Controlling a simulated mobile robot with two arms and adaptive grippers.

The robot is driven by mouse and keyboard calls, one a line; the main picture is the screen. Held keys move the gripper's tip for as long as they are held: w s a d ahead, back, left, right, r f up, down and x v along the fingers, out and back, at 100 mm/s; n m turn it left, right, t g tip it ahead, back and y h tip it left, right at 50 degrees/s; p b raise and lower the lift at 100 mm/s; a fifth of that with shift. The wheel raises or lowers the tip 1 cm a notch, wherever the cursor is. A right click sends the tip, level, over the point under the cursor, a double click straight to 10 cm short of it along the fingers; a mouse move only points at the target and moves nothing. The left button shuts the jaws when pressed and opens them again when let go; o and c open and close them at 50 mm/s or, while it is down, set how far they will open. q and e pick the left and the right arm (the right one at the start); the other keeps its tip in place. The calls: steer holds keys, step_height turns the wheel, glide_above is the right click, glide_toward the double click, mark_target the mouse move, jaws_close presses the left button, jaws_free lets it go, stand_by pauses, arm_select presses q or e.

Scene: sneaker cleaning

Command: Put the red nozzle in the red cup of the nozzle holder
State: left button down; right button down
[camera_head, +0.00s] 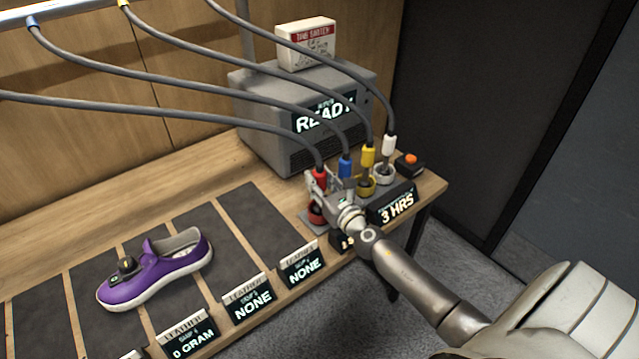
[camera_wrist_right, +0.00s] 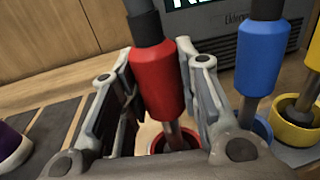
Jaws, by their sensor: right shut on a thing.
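The red nozzle (camera_head: 320,180) hangs upright on its grey hose at the holder's left end. My right gripper (camera_head: 330,184) is shut on it; in the wrist view the red body (camera_wrist_right: 157,80) stands between the two fingers. The red cup (camera_head: 316,215) is directly below, partly hidden by the gripper. In the wrist view the nozzle's metal stem points down within the outline of the red cup's rim (camera_wrist_right: 194,140); how deep its tip sits is hidden. The nozzle holder (camera_head: 398,203) is a dark block at the table's right end. My left gripper is out of view.
Blue (camera_head: 345,168), yellow (camera_head: 368,155) and white (camera_head: 389,146) nozzles stand close by to the right. A grey machine (camera_head: 265,120) reading READY stands behind. A purple shoe (camera_head: 160,268) lies on the dark mats at left. The hoses hang overhead.

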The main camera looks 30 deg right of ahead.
steer(key=shift+r, duration=0.1)
steer(key=c, duration=1.1)
jaws_free()
steer(key=shift+f, duration=0.2)
steer(key=shift+s+r, duration=0.15)
steer(key=shift+r, duration=0.05)
steer(key=s, duration=0.3)
steer(key=s+b, duration=0.1)
steer(key=s, duration=0.3)
steer(key=s+a, duration=0.1)
steer(key=s, duration=0.2)
steer(key=shift+s+f+b, duration=0.15)
steer(key=shift+f+b, duration=0.05)
steer(key=shift+b, duration=0.1)
steer(key=shift+s+r, duration=0.2)
steer(key=shift+s, duration=0.55)
